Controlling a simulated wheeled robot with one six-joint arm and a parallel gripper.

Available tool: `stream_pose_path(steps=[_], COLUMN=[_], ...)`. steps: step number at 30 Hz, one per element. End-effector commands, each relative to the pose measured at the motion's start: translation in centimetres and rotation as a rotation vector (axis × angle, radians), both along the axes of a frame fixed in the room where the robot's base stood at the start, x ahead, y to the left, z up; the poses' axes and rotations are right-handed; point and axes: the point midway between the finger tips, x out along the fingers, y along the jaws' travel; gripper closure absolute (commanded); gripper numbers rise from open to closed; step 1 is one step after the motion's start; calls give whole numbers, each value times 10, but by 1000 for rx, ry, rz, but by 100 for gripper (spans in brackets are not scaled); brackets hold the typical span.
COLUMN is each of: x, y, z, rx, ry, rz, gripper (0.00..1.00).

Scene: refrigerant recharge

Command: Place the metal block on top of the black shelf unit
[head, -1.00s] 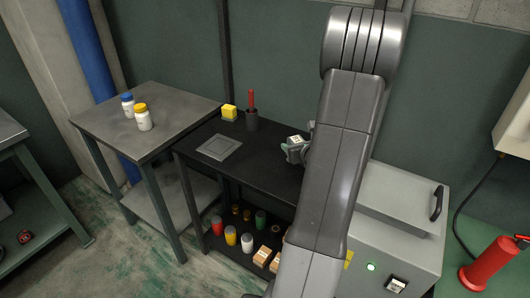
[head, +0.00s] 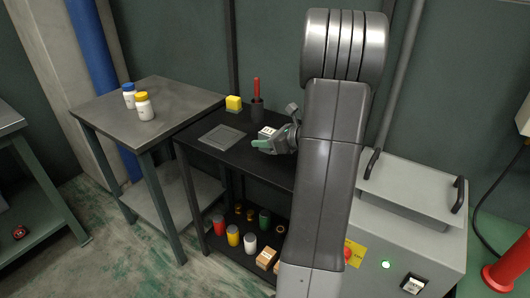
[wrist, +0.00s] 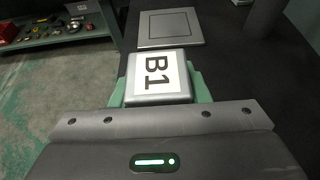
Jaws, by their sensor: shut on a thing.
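The metal block (wrist: 158,78) shows in the wrist view with a white label reading "B1" on its top. My gripper (head: 268,142) is shut on it, with a green finger pad on each side. In the head view the block (head: 267,132) is small and partly hidden by the gripper. The black shelf unit (head: 190,150) stands in the middle, and the block is over its dark top. A square grey plate (head: 222,137) lies on that top, left of the gripper; it also shows just ahead of the block in the wrist view (wrist: 169,27).
Several jars and boxes fill the lower shelf. A grey table (head: 180,105) with two bottles stands left. A grey machine (head: 400,225) stands right.

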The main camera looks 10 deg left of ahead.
Motion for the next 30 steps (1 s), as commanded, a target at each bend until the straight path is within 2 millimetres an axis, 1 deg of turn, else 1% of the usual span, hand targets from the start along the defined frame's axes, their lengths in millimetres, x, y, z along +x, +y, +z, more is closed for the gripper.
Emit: stream_pose_path(steps=[5, 13, 25, 26, 27, 28, 29, 30], x=[1, 0, 1, 0, 0, 0, 0, 0], y=[0, 0, 0, 0, 0, 0, 0, 0], z=[-10, -42, -47, -48, -47, -47, -47, -47], rx=[1, 2, 2, 0, 0, 0, 0, 0], ry=[-3, -1, -3, -1, -1, -1, -1, -1], rz=[0, -1, -1, -1, -1, -1, -1, -1], gripper=[100, 100, 100, 54, 46, 41, 36, 36])
